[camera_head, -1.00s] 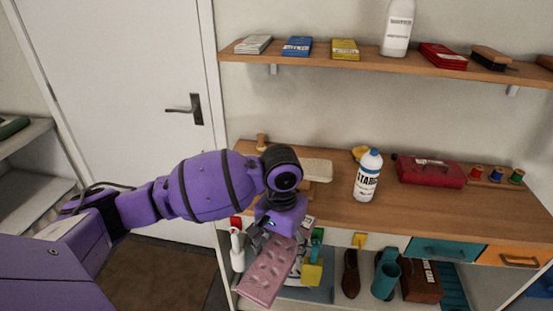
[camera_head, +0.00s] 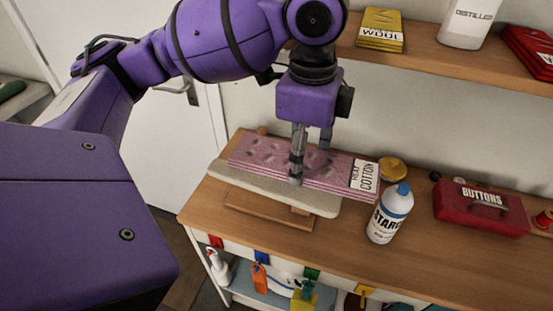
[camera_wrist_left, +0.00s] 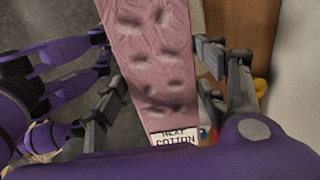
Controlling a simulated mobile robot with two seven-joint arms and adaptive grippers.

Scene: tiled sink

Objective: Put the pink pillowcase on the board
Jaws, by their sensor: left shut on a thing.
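The pink pillowcase (camera_head: 262,155), folded flat with a white "cotton" label at its right end, is in my left gripper (camera_head: 311,160). In the left wrist view the pillowcase (camera_wrist_left: 150,65) runs between the two fingers. The board (camera_head: 323,206) is a pale padded top on a wooden base, on the wooden counter. The pillowcase lies lengthwise over the board and hides its back part. I cannot tell whether it touches the board. My right gripper is not in view.
A starch bottle (camera_head: 390,215) stands just right of the board. A yellow round thing (camera_head: 392,170) is behind it, and a red buttons box (camera_head: 480,208) is farther right. A shelf (camera_head: 425,58) with packets and a bottle hangs above.

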